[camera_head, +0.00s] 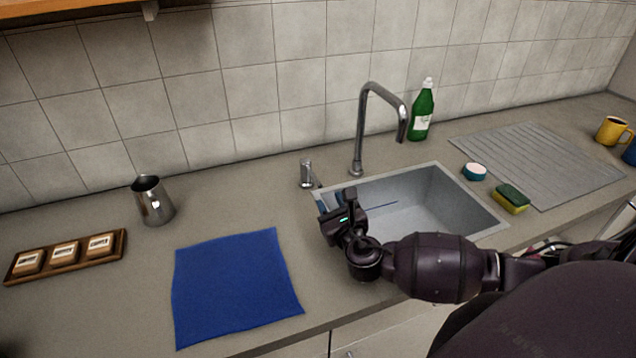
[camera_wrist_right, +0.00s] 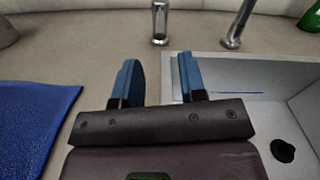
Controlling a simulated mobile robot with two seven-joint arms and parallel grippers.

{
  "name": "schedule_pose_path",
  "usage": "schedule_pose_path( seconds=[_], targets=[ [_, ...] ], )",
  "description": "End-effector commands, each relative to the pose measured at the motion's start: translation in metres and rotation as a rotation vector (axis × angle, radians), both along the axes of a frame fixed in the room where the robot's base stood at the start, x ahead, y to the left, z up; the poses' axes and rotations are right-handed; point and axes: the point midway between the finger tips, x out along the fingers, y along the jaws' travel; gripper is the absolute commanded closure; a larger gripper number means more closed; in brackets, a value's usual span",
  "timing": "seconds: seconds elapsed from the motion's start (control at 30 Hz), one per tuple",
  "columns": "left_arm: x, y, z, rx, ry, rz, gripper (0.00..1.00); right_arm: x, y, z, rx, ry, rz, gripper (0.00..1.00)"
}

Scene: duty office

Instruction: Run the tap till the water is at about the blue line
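The chrome tap (camera_head: 362,125) arches over the grey sink (camera_head: 440,200); its base also shows in the right wrist view (camera_wrist_right: 237,25). A short chrome tap handle (camera_head: 307,174) stands left of it, and in the right wrist view it stands upright (camera_wrist_right: 160,22). A thin blue line (camera_head: 380,205) marks the sink's inner wall. No stream from the spout or water in the sink can be seen. My right gripper (camera_wrist_right: 160,78) is open and empty, its blue fingers apart. It is over the sink's left edge, with the handle beyond and between the fingertips. My left gripper is out of view.
A black drain piece (camera_wrist_right: 283,150) shows on the sink floor. A blue cloth (camera_head: 235,285) and metal jug (camera_head: 153,200) are left of the sink. A green bottle (camera_head: 422,112), round scrubber (camera_head: 474,171), sponge (camera_head: 511,199) and ridged drainboard (camera_head: 540,165) are behind and right.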

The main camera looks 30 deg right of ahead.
Motion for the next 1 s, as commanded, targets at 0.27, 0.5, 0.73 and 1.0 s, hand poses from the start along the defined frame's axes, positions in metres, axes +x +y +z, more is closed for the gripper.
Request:
schedule_pose_path(
  seconds=[0.27, 0.5, 0.73, 1.0],
  targets=[
    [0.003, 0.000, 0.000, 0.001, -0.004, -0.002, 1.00, 0.048, -0.011, 0.001, 0.000, -0.002, 0.000, 0.62],
    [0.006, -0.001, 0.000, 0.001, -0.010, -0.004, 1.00, 0.071, -0.016, 0.000, 0.000, 0.000, 0.000, 0.62],
    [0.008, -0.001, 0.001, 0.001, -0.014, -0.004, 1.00, 0.076, -0.018, 0.000, 0.001, 0.001, 0.000, 0.62],
    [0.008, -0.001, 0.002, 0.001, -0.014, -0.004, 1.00, 0.076, -0.018, 0.000, 0.001, 0.001, 0.000, 0.77]
  ],
)
